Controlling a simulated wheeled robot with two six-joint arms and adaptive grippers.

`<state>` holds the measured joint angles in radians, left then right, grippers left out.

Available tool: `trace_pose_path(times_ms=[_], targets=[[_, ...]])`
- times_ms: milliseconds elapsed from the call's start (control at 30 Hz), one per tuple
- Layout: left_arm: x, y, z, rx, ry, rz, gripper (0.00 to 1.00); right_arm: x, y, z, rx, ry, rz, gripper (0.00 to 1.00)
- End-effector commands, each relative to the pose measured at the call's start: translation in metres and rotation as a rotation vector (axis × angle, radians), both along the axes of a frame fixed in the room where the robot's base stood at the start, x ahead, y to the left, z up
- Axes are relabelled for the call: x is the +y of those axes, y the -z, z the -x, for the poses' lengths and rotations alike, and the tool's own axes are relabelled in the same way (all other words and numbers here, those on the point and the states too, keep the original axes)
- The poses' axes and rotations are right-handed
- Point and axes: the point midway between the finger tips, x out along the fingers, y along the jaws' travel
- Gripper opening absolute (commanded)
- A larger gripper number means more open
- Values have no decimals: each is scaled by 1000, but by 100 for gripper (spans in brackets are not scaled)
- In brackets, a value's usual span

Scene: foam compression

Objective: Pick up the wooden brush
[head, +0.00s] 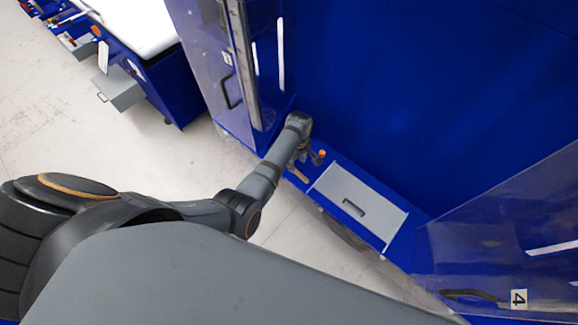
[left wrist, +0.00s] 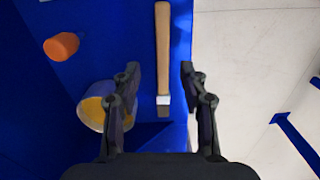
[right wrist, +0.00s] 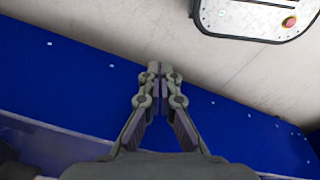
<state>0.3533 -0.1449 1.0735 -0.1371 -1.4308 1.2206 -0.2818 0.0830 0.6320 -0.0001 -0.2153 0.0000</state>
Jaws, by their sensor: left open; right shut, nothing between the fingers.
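The wooden brush (left wrist: 163,45) lies on the blue surface in the left wrist view, with a long light handle, a white band and dark bristles nearest my gripper. Part of its handle also shows in the head view (head: 298,174). My left gripper (left wrist: 160,72) is open, its fingers on either side of the brush in the picture, with gaps on both sides. I cannot tell how far above it they are. In the head view my left gripper (head: 309,158) is over the blue ledge. My right gripper (right wrist: 160,68) is shut and empty.
A whitish cup with yellow inside (left wrist: 95,108) stands left of the brush, close to the left finger. An orange object (left wrist: 62,46) is farther left. A grey panel with a dark handle (head: 357,203) is along the ledge. Clear doors flank the blue cabinet.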

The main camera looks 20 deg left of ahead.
Motion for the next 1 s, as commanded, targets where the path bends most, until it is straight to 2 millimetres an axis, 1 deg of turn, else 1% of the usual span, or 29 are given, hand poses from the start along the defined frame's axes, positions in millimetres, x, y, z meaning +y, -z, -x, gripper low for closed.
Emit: trace_pose_path(times_ms=[33,133,233,300,367,533,667,833,867,1000], targets=[[1,14,1,1,0,0,43,-1,14,1,2,0,1,0],[3,31,2,1,0,0,43,-1,35,9,16,0,1,0],[3,46,2,1,0,1,43,-1,53,24,37,1,1,0],[3,50,2,1,0,1,43,-1,58,32,50,2,1,0],[3,49,2,0,0,0,43,-1,57,34,53,2,1,0],[3,46,2,1,0,0,43,1,54,27,42,2,-1,0],[3,46,2,1,0,0,26,3,53,21,33,2,-3,0],[3,46,2,1,0,0,3,5,54,21,32,4,-6,0],[3,46,2,1,0,0,0,5,54,21,32,4,-6,0],[3,46,2,1,0,0,0,5,54,21,32,4,-6,0]])
